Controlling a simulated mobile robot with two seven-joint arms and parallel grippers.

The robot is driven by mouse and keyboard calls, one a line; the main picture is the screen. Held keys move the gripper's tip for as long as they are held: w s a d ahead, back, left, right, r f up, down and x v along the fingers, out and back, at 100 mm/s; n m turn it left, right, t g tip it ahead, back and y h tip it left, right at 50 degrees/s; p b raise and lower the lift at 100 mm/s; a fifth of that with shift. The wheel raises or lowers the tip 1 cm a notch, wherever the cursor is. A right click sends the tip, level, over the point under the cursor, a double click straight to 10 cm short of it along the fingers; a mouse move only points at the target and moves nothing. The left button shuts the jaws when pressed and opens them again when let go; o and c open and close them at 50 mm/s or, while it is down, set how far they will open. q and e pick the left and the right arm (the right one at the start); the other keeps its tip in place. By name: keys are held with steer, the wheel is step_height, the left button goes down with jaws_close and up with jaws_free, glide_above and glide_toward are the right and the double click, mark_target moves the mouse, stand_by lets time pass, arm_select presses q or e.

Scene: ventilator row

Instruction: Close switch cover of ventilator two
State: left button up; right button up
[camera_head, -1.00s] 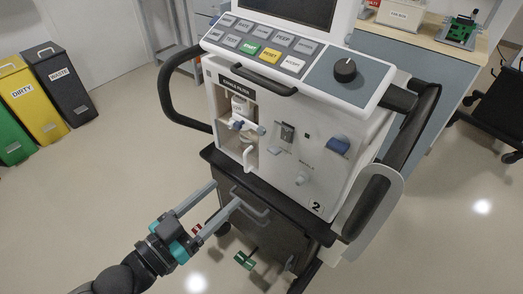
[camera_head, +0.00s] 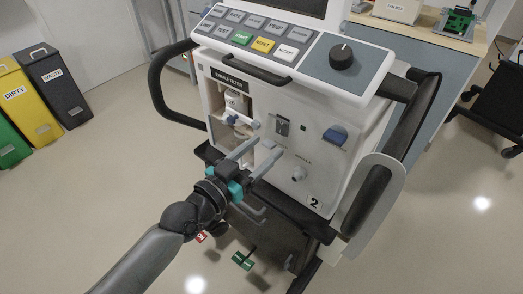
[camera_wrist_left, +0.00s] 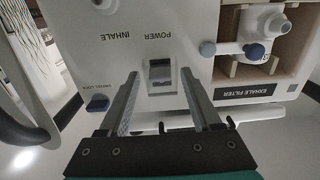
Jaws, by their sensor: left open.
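Ventilator two (camera_head: 325,172), marked 2, stands in the middle of the head view. Its power switch (camera_head: 282,126) is a small dark-framed unit on the white front; it also shows in the wrist view (camera_wrist_left: 160,70), beside an upside-down POWER label. A small pale tab shows just below the switch in the head view, close to my fingertips; I cannot tell the cover's exact position. My left gripper (camera_head: 264,149) is open and empty, in front of the panel just below the switch. In the wrist view its fingers (camera_wrist_left: 160,77) lie on either side of the switch. My right gripper is not in view.
The exhale filter recess (camera_head: 235,108) is left of the switch. A blue knob (camera_head: 335,136) and the inhale port (camera_head: 298,174) are to the right. A black handle (camera_head: 257,70) crosses above. The dark base with a handle lies below.

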arm_select(q)
steer(key=shift+c, duration=0.2)
jaws_close()
stand_by(0.5)
